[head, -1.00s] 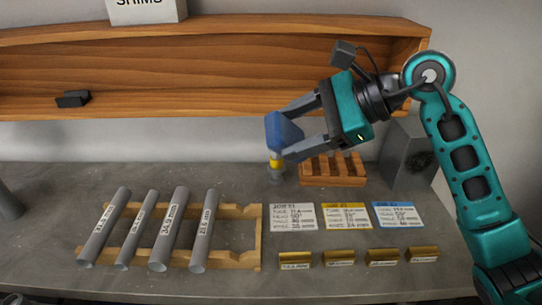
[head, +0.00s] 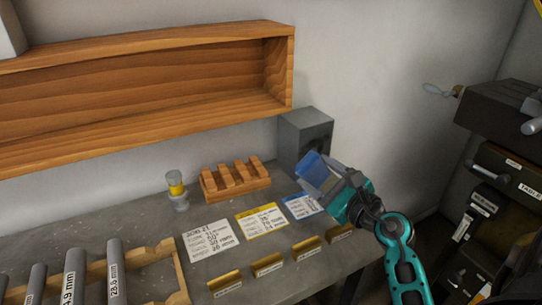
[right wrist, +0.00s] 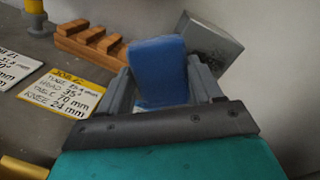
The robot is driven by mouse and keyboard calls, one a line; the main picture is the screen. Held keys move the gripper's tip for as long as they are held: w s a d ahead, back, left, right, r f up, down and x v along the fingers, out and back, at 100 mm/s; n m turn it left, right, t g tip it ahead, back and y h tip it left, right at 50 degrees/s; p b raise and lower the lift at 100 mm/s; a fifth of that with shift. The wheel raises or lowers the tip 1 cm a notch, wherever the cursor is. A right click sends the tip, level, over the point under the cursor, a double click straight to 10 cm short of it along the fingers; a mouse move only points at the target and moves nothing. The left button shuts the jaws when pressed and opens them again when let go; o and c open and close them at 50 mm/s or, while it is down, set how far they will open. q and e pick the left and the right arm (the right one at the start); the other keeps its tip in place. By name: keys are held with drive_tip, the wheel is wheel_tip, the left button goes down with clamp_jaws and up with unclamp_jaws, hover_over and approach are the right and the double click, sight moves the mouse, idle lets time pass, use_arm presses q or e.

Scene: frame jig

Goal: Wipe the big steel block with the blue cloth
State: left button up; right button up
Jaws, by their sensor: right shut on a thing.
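The big steel block (head: 306,137) is a grey block standing upright at the right end of the bench against the wall, with a dark patch on one face. It also shows in the right wrist view (right wrist: 211,38), tilted in the picture behind the cloth. My right gripper (head: 322,175) is shut on the blue cloth (head: 311,168), a folded pad. The cloth is in front of the block's lower part in the head view; I cannot tell whether they touch. In the right wrist view the cloth (right wrist: 158,70) sits between the two fingers. My left gripper is not in view.
A wooden slotted rack (head: 236,182) and a small yellow-banded bottle (head: 177,190) stand left of the block. Job cards (head: 262,222) and several brass blocks (head: 268,266) lie in front. A wooden shelf (head: 150,95) hangs above. Dark drawers (head: 500,200) stand at the right.

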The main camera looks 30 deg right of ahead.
sight(321, 173)
drive_tip(key=shift+s+d+f+m+h, duration=0.3)
drive_tip(key=shift+s+d+f+h, duration=0.25)
drive_tip(key=shift+d, duration=0.1)
drive_tip(key=shift+w+d, duration=0.1)
drive_tip(key=w, duration=0.3)
drive_tip(key=shift+w+d+p, duration=0.1)
drive_tip(key=shift+w+p, duration=0.05)
drive_tip(key=shift+p, duration=0.15)
drive_tip(key=shift+w, duration=1.2)
drive_tip(key=shift+w+d, duration=0.1)
drive_tip(key=shift+w, duration=0.8)
